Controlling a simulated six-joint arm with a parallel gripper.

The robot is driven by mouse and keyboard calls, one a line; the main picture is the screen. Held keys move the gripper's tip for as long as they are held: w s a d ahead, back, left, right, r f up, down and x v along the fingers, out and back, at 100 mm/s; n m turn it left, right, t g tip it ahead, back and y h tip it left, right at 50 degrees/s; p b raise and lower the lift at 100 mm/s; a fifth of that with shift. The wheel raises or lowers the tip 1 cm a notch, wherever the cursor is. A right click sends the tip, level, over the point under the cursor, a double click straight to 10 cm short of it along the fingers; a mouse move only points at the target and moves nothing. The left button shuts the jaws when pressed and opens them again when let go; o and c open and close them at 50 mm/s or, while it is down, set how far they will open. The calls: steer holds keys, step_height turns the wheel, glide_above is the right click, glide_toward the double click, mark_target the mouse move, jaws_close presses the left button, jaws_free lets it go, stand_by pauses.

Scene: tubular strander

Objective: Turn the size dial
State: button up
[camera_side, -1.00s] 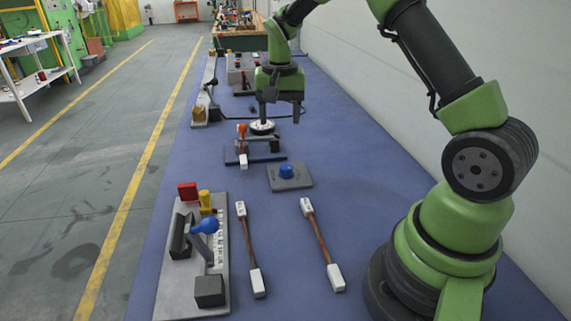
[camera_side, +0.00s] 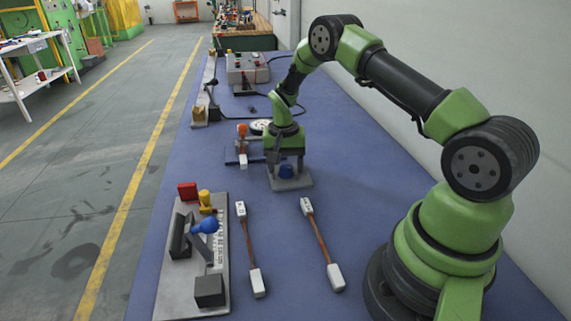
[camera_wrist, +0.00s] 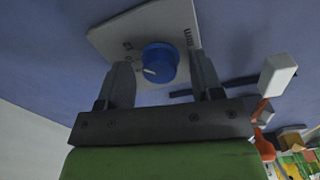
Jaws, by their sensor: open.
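The size dial is a blue round knob (camera_side: 286,171) on a flat grey plate (camera_side: 296,184) lying on the blue table. In the wrist view the blue knob (camera_wrist: 160,62) shows a white pointer mark, and its plate (camera_wrist: 112,38) carries dark markings, one reading "mm". My gripper (camera_side: 286,177) is over the plate, pointing down. In the wrist view its two fingers (camera_wrist: 160,80) are apart, one on each side of the knob, with a gap visible on both sides. I cannot tell the exact height of the fingertips against the knob.
Beside the plate stands a fixture with an orange knob (camera_side: 242,130) and a white block. Nearer are a grey fixture with a blue ball lever (camera_side: 205,226) and two rods with white ends (camera_side: 318,240). A control box (camera_side: 247,69) stands farther back. The table between plate and rods is clear.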

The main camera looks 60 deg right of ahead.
steer(key=c, duration=0.9)
steer(key=shift+n, duration=2.9)
steer(key=o, duration=0.9)
